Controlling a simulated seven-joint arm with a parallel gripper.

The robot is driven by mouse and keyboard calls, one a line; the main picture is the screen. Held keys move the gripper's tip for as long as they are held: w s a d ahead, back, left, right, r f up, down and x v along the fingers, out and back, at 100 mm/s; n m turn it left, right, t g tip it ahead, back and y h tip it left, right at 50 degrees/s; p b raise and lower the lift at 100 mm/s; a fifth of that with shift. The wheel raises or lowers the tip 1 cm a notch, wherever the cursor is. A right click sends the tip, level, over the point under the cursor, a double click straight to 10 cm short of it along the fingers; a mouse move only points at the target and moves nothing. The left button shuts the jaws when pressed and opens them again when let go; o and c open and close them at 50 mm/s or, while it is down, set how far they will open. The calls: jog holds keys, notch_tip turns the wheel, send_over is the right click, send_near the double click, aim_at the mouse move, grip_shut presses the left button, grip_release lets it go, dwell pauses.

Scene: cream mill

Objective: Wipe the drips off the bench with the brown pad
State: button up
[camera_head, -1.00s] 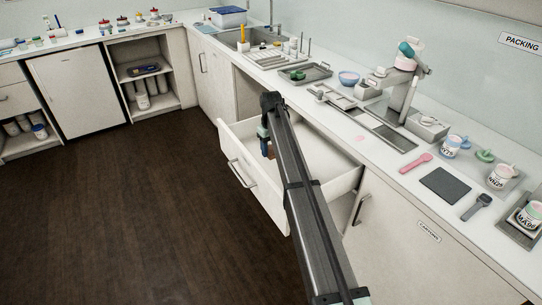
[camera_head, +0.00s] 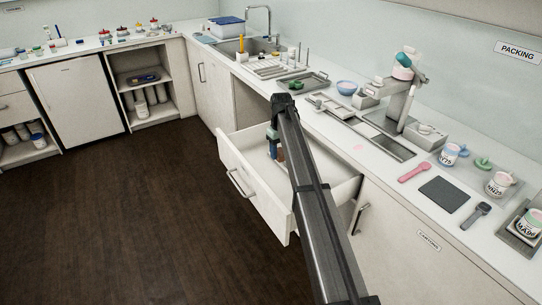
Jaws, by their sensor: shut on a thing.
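My gripper (camera_head: 275,145) points down over the open drawer (camera_head: 248,192), below the level of the bench top. It is shut on the brown pad (camera_head: 280,155), which shows only as a small brown patch at the jaws. My arm hides part of the pad and the drawer's inside. A faint pink drip (camera_head: 360,148) lies on the white bench (camera_head: 388,163), in front of the steel tray strip, to the right of my gripper. Other drips are too small to make out.
A machine (camera_head: 405,95) stands behind the tray strip. The drawer juts out below the bench edge.

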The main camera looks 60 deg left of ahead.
jog(key=w+d+r, duration=0.3)
jog(key=w+r, duration=0.1)
jog(key=w, duration=0.3)
jog(key=w+d+r, duration=0.4)
jog(key=w, duration=0.3)
notch_tip(320, 180, up, 6)
send_over(352, 143)
jog(key=shift+d+f, duration=0.15)
jog(key=shift+f, duration=3.65)
jog(key=shift+d+f, duration=0.2)
jog(key=shift+d, duration=0.45)
jog(key=shift+d+f, duration=0.15)
jog(key=shift+d, duration=0.5)
jog(key=shift+c, duration=0.3)
jog(key=shift+d+r, duration=0.1)
jog(key=shift+d, duration=1.6)
jog(key=shift+a+r, duration=0.1)
jog(key=shift+a, duration=2.9)
jog(key=shift+d, duration=3)
jog(key=shift+a, duration=3)
jog(key=shift+a+r, duration=0.1)
notch_tip(352, 143, up, 8)
